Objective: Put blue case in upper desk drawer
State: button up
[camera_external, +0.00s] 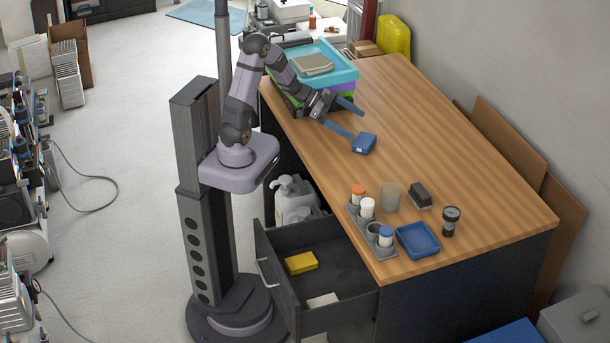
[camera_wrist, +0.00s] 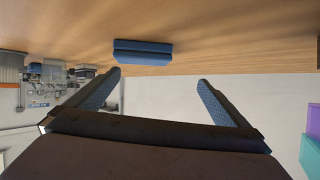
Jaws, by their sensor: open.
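The blue case (camera_external: 364,143) lies on the wooden desk, toward the desk's left side in the outside view. It also shows in the wrist view (camera_wrist: 142,52), ahead of the fingers and a little left of the middle between them. My gripper (camera_external: 346,119) is open and empty, with its fingers apart above the desk; one fingertip appears close to the case, but I cannot tell whether it touches. The fingers also show in the wrist view (camera_wrist: 158,76). The upper desk drawer (camera_external: 340,262) is pulled open and holds a yellow case (camera_external: 301,262) and a white item (camera_external: 322,300).
Stacked teal and purple trays (camera_external: 330,65) stand behind my gripper. At the desk's near end are a bottle rack (camera_external: 371,234), a blue tray (camera_external: 418,239), a clear cup (camera_external: 391,197), a dark block (camera_external: 420,195) and a gauge (camera_external: 450,220). The desk's middle is clear.

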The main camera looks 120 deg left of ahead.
jog(key=shift+t+h, duration=0.5)
jog(key=shift+h, duration=0.4)
jog(key=s+d, duration=0.2)
jog(key=s, duration=0.2)
jog(key=shift+s+d+f, duration=0.1)
jog(key=shift+s+d, duration=0.2)
jog(key=shift+d, duration=0.1)
jog(key=shift+x, duration=6.1)
jog(key=shift+a, duration=0.15)
jog(key=shift+c, duration=0.6)
jog(key=c, duration=1.1)
jog(key=shift+c, duration=0.2)
notch_tip(320, 180, up, 10)
jog(key=shift+r+p, duration=0.1)
jog(key=shift+p, duration=0.55)
notch_tip(320, 180, up, 8)
jog(key=p, duration=0.8)
send_over(366, 140)
jog(key=shift+s, duration=0.1)
